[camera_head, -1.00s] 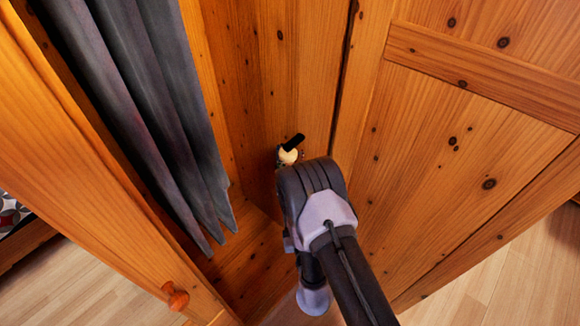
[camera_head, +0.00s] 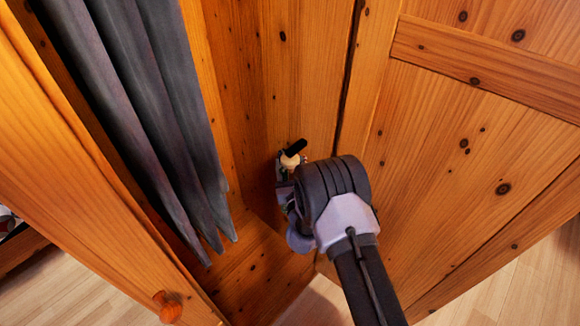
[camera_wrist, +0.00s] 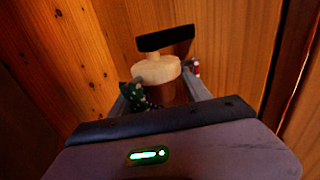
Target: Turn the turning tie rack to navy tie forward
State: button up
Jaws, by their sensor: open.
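The turning tie rack (camera_head: 290,161) is inside the wardrobe, small and partly hidden by my arm in the head view. In the wrist view the rack (camera_wrist: 156,68) shows a pale round top with a black bar above it and a brown part below. A dark green dotted piece (camera_wrist: 127,93) is at its left and a small red and white piece (camera_wrist: 195,69) at its right. I cannot pick out the navy tie for certain. My gripper (camera_wrist: 160,92) is open, its fingers on either side of the rack's lower part. I cannot tell whether they touch it.
Long grey hanging cloth (camera_head: 160,110) fills the wardrobe's left side. An open wooden door with a round knob (camera_head: 169,306) stands at the left. A panelled wooden door (camera_head: 480,140) is close at the right of my arm. Wooden walls are close around the rack.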

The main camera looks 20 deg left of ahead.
jog(key=shift+c, duration=0.3)
grip_shut()
jog(key=shift+d+n, duration=0.1)
jog(key=shift+n, duration=0.2)
jog(key=n+g+y, duration=0.1)
jog(key=g+y, duration=0.1)
jog(key=shift+f+n+y+b, duration=0.1)
jog(key=shift+n+y+b, duration=0.3)
jog(key=shift+n+g+y+b, duration=1)
jog(key=shift+n+g+y, duration=0.9)
jog(key=shift+g, duration=0.4)
jog(key=shift+o, duration=0.3)
grip_release()
